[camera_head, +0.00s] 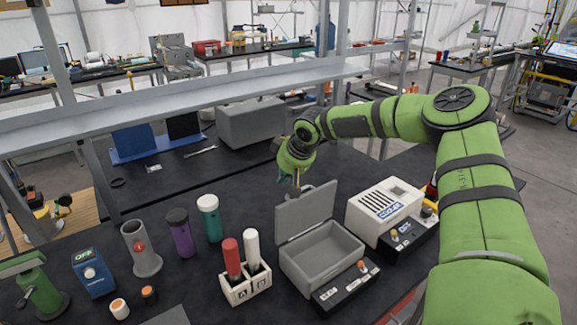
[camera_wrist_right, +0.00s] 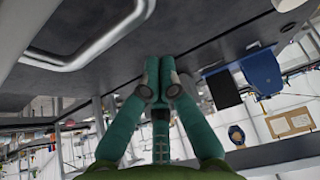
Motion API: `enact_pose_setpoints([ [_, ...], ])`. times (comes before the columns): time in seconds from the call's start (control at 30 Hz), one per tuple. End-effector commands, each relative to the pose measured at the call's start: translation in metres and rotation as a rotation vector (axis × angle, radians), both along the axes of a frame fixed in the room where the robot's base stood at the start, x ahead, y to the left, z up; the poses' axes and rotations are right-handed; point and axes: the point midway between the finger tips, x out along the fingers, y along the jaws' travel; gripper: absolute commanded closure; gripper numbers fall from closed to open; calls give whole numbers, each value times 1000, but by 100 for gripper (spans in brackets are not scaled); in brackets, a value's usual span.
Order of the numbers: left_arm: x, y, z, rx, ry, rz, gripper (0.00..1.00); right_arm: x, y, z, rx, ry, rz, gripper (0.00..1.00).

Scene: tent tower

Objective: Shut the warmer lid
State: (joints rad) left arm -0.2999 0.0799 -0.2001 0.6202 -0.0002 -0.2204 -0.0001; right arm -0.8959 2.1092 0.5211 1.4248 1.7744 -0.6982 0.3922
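The warmer is an open grey box (camera_head: 322,258) on the dark bench in the head view, with a small control panel (camera_head: 345,288) at its front. Its grey lid (camera_head: 306,212) stands raised at the back edge, almost upright. My left gripper is not in view.
A white cooler (camera_head: 384,209) stands right of the warmer. A rack (camera_head: 246,290) with a red and a white handle is to its left. A teal-bodied bottle (camera_head: 210,222) and purple bottle (camera_head: 181,238) stand farther left. A large grey case (camera_head: 250,123) lies behind.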

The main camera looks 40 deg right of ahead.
Motion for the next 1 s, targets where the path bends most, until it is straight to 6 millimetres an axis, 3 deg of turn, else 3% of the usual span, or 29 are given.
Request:
enact_pose_setpoints([
  [0.1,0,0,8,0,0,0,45,3,-1,-7,-1,1,-1,100],
  [0.4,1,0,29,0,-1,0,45,-28,3,-1,1,0,1,100],
  [1.0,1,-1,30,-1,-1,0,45,-35,3,-3,-1,-9,-1,100],
])
